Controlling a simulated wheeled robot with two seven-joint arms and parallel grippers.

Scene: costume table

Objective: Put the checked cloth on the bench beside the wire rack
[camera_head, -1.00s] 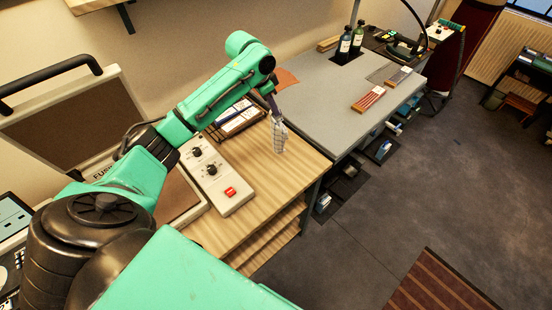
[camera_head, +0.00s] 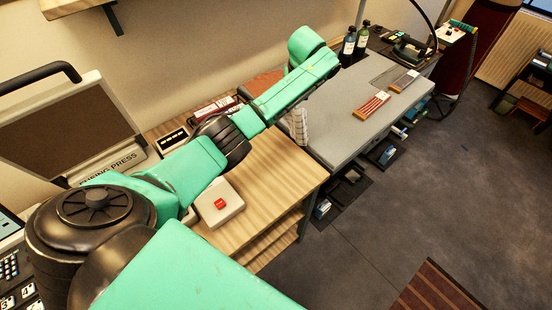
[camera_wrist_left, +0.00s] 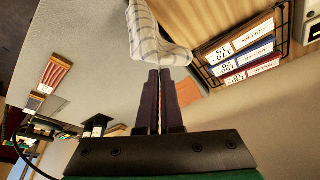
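The checked cloth (camera_head: 299,125), pale with thin grey lines, hangs from my left gripper over the seam between the wooden bench (camera_head: 270,170) and the grey table. In the left wrist view my left gripper (camera_wrist_left: 159,74) has its dark fingers together at the edge of the cloth (camera_wrist_left: 158,42), pinching it. My forearm hides the fingers in the head view. The wire rack (camera_wrist_left: 284,40) holds several labelled folders on the wooden bench; in the head view it (camera_head: 212,108) is partly hidden behind my arm. My right gripper is not in view.
A fusing press (camera_head: 75,130) stands left, with a control box with a red button (camera_head: 220,203) before it. The wooden bench's front part is clear.

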